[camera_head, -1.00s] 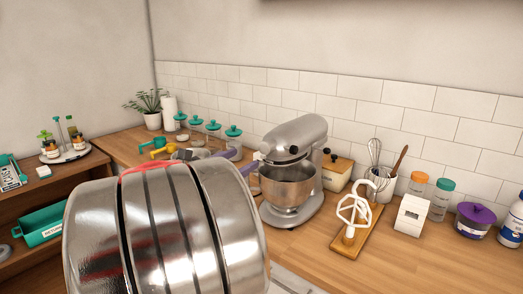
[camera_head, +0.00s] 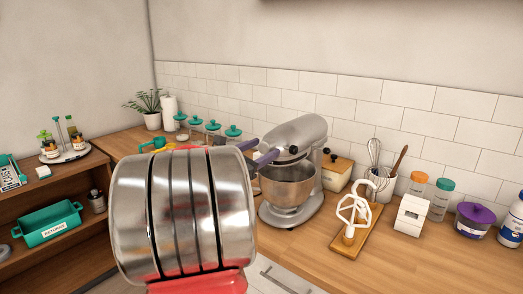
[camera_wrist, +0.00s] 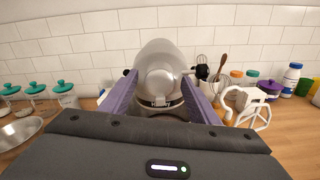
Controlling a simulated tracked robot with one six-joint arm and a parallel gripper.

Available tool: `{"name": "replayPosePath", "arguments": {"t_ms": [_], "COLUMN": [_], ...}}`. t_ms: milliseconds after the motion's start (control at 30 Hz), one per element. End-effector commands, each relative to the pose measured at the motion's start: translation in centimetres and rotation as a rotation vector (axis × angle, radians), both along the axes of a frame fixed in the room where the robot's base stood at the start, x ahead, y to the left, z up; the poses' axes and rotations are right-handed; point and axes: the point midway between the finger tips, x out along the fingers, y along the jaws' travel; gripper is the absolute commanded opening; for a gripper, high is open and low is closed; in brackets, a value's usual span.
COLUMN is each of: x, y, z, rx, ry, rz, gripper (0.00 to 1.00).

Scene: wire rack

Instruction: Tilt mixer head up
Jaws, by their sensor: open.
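The silver stand mixer (camera_head: 298,136) stands on the wooden counter, its head level over a metal bowl (camera_head: 288,186). In the wrist view the mixer head (camera_wrist: 157,72) faces me and sits between my two purple fingers. My gripper (camera_head: 258,150) is open, its fingertips close to the left end of the mixer head in the head view. It also shows in the wrist view (camera_wrist: 157,85), with one finger on each side of the head. I cannot tell whether the fingers touch it. My arm hides part of the counter left of the mixer.
A white beater on a wooden board (camera_head: 350,240) lies right of the mixer. A wooden box (camera_head: 337,172), a utensil crock (camera_head: 381,186) and jars (camera_head: 440,199) stand behind and right. Teal-lidded jars (camera_head: 214,132) line the back left. Open counter lies at the front right.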

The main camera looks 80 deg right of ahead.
Motion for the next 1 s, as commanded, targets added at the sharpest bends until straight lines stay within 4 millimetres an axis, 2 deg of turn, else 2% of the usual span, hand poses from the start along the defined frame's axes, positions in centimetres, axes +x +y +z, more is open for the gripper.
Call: {"name": "replayPosePath", "arguments": {"t_ms": [67,167,867,1000], "x": [0.01,0.01,-0.01,0.01], "y": [0.02,0.03,0.08,0.08], "z": [0.01,0.02,0.00,0.05], "rx": [0.000,0.000,0.000,0.001], "ry": [0.000,0.000,-0.001,-0.001], "rz": [0.000,0.000,-0.002,-0.002], "gripper": [0.55,0.50,0.01,0.00]}}
